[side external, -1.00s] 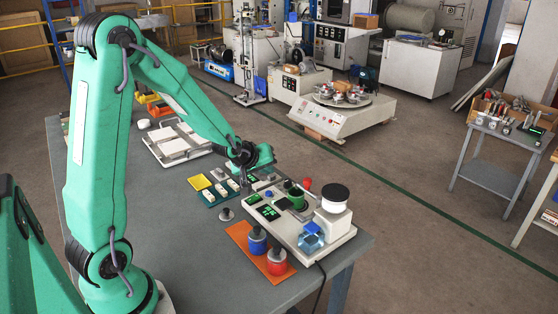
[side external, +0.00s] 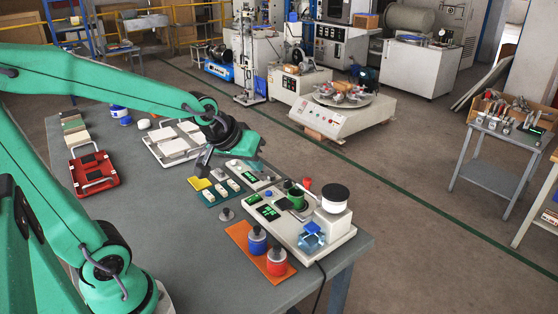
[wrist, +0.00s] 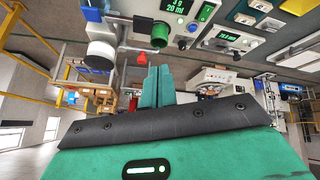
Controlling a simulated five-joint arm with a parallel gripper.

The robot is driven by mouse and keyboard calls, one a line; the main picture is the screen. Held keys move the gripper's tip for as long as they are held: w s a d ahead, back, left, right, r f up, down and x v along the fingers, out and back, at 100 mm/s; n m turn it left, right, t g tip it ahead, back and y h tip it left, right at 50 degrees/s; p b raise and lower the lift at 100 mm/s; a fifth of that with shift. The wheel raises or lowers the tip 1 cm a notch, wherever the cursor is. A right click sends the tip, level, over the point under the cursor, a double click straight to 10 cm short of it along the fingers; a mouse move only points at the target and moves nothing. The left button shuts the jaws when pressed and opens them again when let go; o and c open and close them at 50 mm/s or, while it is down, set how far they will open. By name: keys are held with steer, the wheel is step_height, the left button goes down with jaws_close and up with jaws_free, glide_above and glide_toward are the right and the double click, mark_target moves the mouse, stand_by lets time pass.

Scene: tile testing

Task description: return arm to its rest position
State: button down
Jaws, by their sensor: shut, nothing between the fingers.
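My gripper (wrist: 158,83) shows its two teal fingers close together in the wrist view, with nothing between them. The fingertips are hard to make out there. My upper arm leans far back and the forearm reaches out almost level from the left.
The weighing instrument (side external: 325,240), an orange mat (side external: 240,234) with blue and red pots, a teal tray (side external: 212,201) of small blocks and a red case (side external: 92,173) stand on the table.

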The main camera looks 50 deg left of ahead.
steer(key=s+d+r+m, duration=0.1)
steer(key=s+d+m, duration=0.1)
steer(key=s, duration=0.4)
steer(key=s+d+r+m+g+h, duration=0.1)
steer(key=s+d+r+m, duration=0.1)
steer(key=s, duration=0.4)
steer(key=shift+s+d+r+m+g, duration=0.2)
steer(key=shift+d+r+m+g, duration=0.15)
steer(key=shift+m, duration=0.25)
